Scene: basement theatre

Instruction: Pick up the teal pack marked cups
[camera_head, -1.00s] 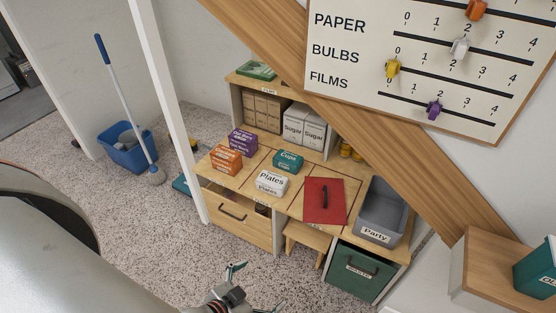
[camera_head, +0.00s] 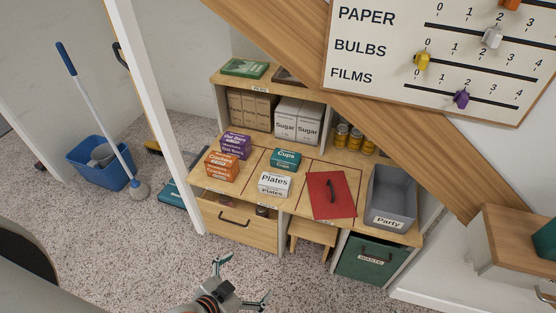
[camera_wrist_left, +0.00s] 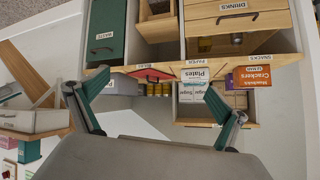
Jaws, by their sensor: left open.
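The teal pack marked Cups (camera_head: 285,158) sits on the wooden worktop in the head view, behind the white Plates pack (camera_head: 273,184) and right of the purple pack (camera_head: 236,145). My left gripper (camera_head: 244,280) is open and empty, low in the head view, in front of the unit and well apart from the pack. In the left wrist view its spread fingers (camera_wrist_left: 157,79) frame the unit's front edge, with the Plates pack (camera_wrist_left: 197,75) beyond. I cannot make out the Cups pack there. My right gripper is not in view.
An orange Crackers pack (camera_head: 222,166) stands left of Plates. A red folder-like item (camera_head: 331,196) and a grey Party bin (camera_head: 393,193) lie to the right. A shelf with Sugar packs (camera_head: 297,121) rises behind. A sloping wooden beam (camera_head: 400,138) overhangs the right side.

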